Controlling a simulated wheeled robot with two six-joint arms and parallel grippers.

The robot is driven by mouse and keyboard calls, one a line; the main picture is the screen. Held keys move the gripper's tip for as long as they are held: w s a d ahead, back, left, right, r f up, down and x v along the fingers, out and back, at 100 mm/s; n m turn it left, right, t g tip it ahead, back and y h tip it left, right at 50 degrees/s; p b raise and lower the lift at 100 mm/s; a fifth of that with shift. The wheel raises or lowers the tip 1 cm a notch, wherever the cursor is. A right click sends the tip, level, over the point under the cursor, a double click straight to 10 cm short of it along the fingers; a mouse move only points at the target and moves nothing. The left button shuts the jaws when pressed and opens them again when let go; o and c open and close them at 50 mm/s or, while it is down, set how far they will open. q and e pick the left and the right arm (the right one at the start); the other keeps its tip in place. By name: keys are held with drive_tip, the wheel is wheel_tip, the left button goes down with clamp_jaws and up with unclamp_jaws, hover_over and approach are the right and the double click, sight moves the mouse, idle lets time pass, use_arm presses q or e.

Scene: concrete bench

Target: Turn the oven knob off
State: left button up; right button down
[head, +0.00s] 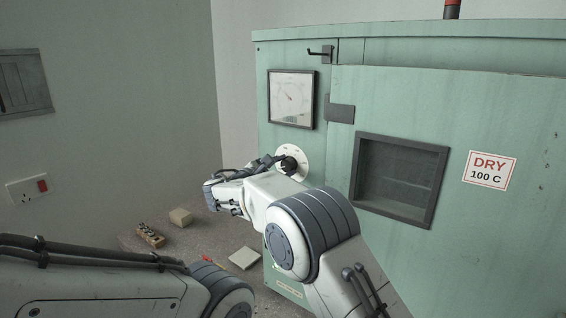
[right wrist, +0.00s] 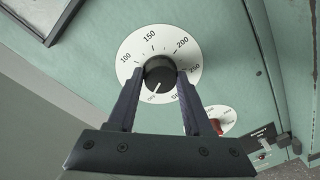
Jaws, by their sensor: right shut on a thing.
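The oven knob (right wrist: 160,73) is black and sits in the middle of a round white dial (right wrist: 188,50) numbered from 100 through 250. Its white mark points down and slightly left in the right wrist view, toward small lettering too fine to read surely. In the head view the knob (head: 288,164) and dial (head: 298,151) are on the green oven's front (head: 285,58), below a square gauge. My right gripper (right wrist: 160,80) is shut on the knob, one finger on each side. My left arm shows at the lower left of the head view, but its gripper is out of frame.
A second, smaller white dial (right wrist: 222,112) with a red centre lies near the knob. The oven door has a dark window (head: 398,178) and a "DRY 100 C" sign (head: 489,171).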

drive_tip(key=shift+a+n+p, duration=0.15)
drive_tip(key=shift+n+p, duration=0.45)
drive_tip(key=shift+n, duration=0.4)
drive_tip(key=shift+c, duration=1.6)
unclamp_jaws()
drive_tip(key=b+v, duration=0.3)
drive_tip(key=v, duration=0.4)
drive_tip(key=shift+s, duration=0.2)
drive_tip(key=shift+a+r, duration=0.1)
